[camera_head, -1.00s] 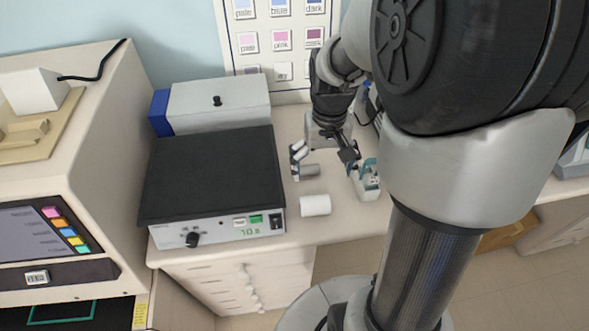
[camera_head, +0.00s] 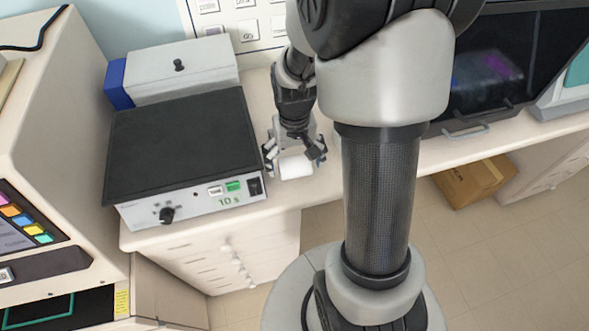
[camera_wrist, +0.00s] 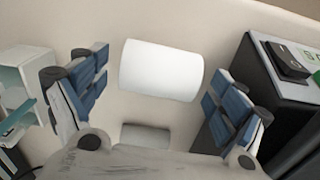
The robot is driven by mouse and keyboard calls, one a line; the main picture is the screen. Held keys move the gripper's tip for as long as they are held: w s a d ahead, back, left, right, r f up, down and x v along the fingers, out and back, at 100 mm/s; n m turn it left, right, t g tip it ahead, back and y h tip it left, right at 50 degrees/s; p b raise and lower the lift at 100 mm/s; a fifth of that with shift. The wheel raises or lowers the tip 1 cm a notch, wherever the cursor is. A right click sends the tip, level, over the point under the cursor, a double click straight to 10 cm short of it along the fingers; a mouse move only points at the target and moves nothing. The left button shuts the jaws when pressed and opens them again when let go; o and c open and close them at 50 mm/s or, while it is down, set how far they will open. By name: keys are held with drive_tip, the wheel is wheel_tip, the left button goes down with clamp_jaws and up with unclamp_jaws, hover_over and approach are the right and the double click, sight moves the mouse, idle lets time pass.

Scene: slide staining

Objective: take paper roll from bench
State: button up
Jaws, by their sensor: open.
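The white paper roll (camera_head: 296,167) lies on its side on the bench, near the front edge, right of the black-topped hot plate. In the wrist view the paper roll (camera_wrist: 161,70) sits between and slightly beyond the fingertips, with a gap on both sides. My gripper (camera_head: 294,162) is open above the bench, with a finger on each side of the roll. In the wrist view my gripper (camera_wrist: 155,87) shows blue-padded fingers spread wide and holding nothing.
The hot plate (camera_head: 185,140) stands close to my gripper's left in the head view. A small grey cylinder (camera_wrist: 146,137) lies behind the roll. A pale teal-edged holder (camera_wrist: 25,85) stands at the wrist view's left. The bench front edge (camera_wrist: 270,12) is close beyond the roll.

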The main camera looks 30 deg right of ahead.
drive_tip(key=shift+c, duration=0.4)
drive_tip(key=c, duration=1.1)
drive_tip(key=shift+c, duration=0.2)
